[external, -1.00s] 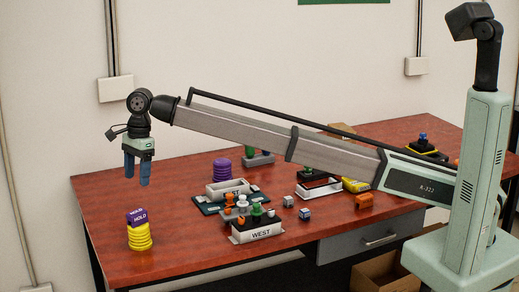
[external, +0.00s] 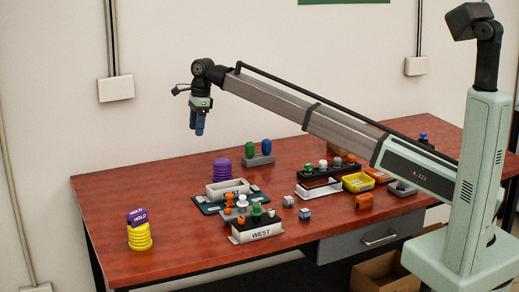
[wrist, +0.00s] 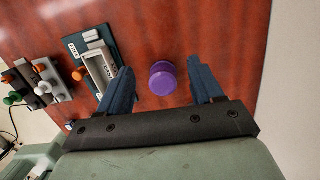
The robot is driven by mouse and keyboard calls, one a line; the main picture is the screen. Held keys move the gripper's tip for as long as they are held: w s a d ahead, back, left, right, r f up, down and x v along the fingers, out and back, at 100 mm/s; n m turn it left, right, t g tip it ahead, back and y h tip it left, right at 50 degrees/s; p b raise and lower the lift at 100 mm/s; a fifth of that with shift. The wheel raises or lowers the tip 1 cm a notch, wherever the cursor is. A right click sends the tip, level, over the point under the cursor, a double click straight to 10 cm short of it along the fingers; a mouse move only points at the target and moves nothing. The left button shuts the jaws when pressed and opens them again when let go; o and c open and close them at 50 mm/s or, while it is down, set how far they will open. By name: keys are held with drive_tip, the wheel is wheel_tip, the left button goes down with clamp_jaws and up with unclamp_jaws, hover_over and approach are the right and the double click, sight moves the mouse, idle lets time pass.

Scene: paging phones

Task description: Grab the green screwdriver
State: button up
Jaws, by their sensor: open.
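No piece can be told for sure as the green screwdriver. Green-topped pieces in the external view are an upright one (external: 250,148) beside a blue one on a grey stand at the back, one (external: 307,169) in the black and white rack, and one (external: 257,210) in the rack marked WEST. In the wrist view a green knob (wrist: 11,99) shows at the left edge. My gripper (external: 198,130) is open and empty, pointing down, high above the table's back left. In the wrist view a purple ribbed cylinder (wrist: 162,80) shows between my fingers, below them.
A yellow ribbed stack (external: 139,238) with a purple HOLD block (external: 137,217) stands at the front left. A grey tray (external: 226,190) lies mid-table. A yellow bin (external: 357,183) and orange piece (external: 364,201) are to the right. The table's left part is mostly clear.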

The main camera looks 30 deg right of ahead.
drive_tip(key=w+d+f+n, duration=0.1)
drive_tip(key=w+d+n, duration=0.1)
drive_tip(key=d+n, duration=0.3)
drive_tip(key=w+d+f+n+y, duration=0.1)
drive_tip(key=d+n, duration=0.4)
drive_tip(key=d, duration=0.8)
drive_tip(key=w+d+n+y, duration=0.1)
drive_tip(key=w+d+n, duration=0.2)
drive_tip(key=d, duration=0.7)
drive_tip(key=shift+w+f+n, duration=0.15)
drive_tip(key=shift+f+n, duration=0.25)
drive_tip(key=shift+n, duration=0.7)
drive_tip(key=n, duration=2.2)
approach(246, 156)
wheel_tip(246, 156, down, 2)
drive_tip(key=shift+w+a+f+y, duration=0.15)
drive_tip(key=shift+a+y, duration=0.05)
drive_tip(key=shift+y, duration=0.2)
drive_tip(key=shift+x, duration=2.6)
drive_tip(key=shift+d, duration=0.15)
